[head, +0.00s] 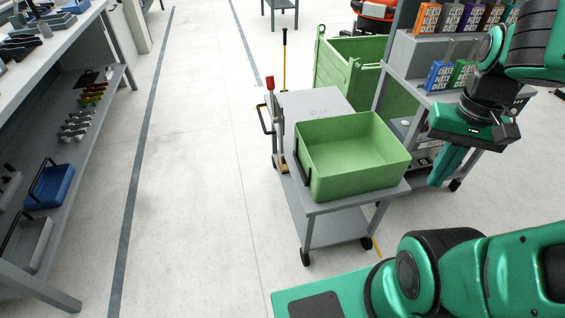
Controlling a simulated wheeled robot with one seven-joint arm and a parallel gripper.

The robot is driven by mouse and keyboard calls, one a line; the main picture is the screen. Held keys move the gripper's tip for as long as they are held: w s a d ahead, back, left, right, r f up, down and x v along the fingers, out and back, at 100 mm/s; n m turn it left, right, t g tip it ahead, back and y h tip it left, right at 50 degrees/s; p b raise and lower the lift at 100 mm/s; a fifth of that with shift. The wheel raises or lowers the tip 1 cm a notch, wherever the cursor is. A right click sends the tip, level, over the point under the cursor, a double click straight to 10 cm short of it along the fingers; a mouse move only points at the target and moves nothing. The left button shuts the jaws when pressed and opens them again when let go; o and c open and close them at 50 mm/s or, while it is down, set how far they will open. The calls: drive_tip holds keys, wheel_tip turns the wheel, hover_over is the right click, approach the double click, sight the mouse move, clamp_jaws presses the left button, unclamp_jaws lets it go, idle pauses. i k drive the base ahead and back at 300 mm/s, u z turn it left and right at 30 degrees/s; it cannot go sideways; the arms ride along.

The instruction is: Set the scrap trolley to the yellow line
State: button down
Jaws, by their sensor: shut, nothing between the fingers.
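The grey scrap trolley (345,202) stands on castors in the middle of the head view. A green open bin (352,158) sits on its top and looks empty.
A large green crate (345,60) and a grey shelf unit (425,50) with coloured boxes stand behind and right. A workbench (100,95) lines the left. The floor between is clear.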

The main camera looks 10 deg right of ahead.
sight(340, 160)
drive_tip(key=u, duration=0.65)
drive_tip(key=i, duration=0.65)
drive_tip(key=z, duration=0.1)
